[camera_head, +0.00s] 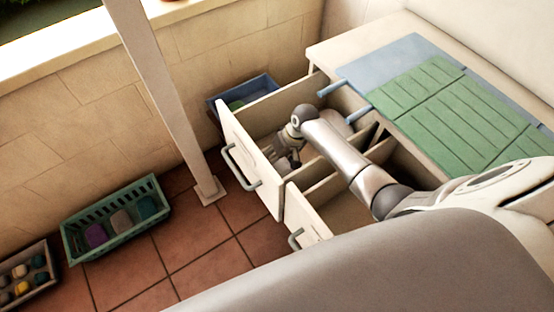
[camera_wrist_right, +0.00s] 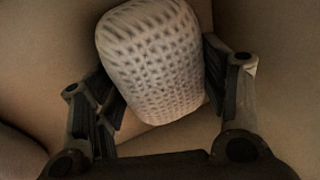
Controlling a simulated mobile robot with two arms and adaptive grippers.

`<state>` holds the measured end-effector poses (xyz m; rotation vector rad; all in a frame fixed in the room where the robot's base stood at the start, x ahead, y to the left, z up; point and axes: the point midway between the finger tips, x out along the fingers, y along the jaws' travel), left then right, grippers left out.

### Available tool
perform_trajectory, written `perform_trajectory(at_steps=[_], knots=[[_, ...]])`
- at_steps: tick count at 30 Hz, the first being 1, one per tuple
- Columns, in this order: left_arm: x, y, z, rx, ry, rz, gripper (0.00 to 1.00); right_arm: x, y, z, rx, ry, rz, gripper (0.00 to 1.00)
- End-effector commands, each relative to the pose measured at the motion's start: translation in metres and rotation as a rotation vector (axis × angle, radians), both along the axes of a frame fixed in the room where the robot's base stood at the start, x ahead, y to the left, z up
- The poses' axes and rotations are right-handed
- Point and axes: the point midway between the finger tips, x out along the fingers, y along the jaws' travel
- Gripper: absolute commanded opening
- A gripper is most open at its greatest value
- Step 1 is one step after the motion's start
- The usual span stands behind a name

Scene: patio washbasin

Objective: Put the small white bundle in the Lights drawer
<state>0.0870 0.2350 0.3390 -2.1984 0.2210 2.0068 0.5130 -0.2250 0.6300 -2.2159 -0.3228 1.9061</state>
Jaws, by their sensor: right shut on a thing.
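The small white bundle (camera_wrist_right: 155,65), rounded with a woven dotted texture, sits between the two fingers of my right gripper (camera_wrist_right: 165,110) in the right wrist view. The fingers are shut on its sides. In the head view my right gripper (camera_head: 289,160) reaches down inside an open cream drawer (camera_head: 247,160) with a grey handle; the bundle is not clear there. A second open drawer (camera_head: 303,212) is nearer to me. I cannot read any label on either drawer. My left gripper is not in view.
A counter with green slatted panels (camera_head: 455,105) and a blue mat stands right of the drawers. A blue crate (camera_head: 262,84) is behind the far drawer. A post (camera_head: 165,90), a green basket (camera_head: 75,238) and a grey tray (camera_head: 40,262) stand left. Tiled floor between is clear.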

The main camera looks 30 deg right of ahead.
Motion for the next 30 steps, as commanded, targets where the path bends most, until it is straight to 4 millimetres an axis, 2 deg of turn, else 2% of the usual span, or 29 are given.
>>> perform_trajectory(at_steps=[8, 9, 14, 24, 30], knots=[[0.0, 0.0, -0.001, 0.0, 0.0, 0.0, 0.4, 0.0, 0.0, -0.003, 0.0, 0.0, 0.0, 0.42], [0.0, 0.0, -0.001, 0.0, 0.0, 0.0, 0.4, 0.0, 0.0, -0.003, 0.0, 0.0, 0.0, 0.71], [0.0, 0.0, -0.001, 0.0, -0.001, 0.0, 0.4, 0.0, 0.0, -0.002, 0.0, 0.0, 0.0, 0.89], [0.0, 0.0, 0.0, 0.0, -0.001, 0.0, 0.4, 0.0, 0.0, -0.002, 0.0, 0.0, 0.0, 0.89], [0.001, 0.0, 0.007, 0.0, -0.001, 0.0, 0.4, 0.0, 0.0, 0.008, 0.0, 0.0, -0.001, 0.89]])
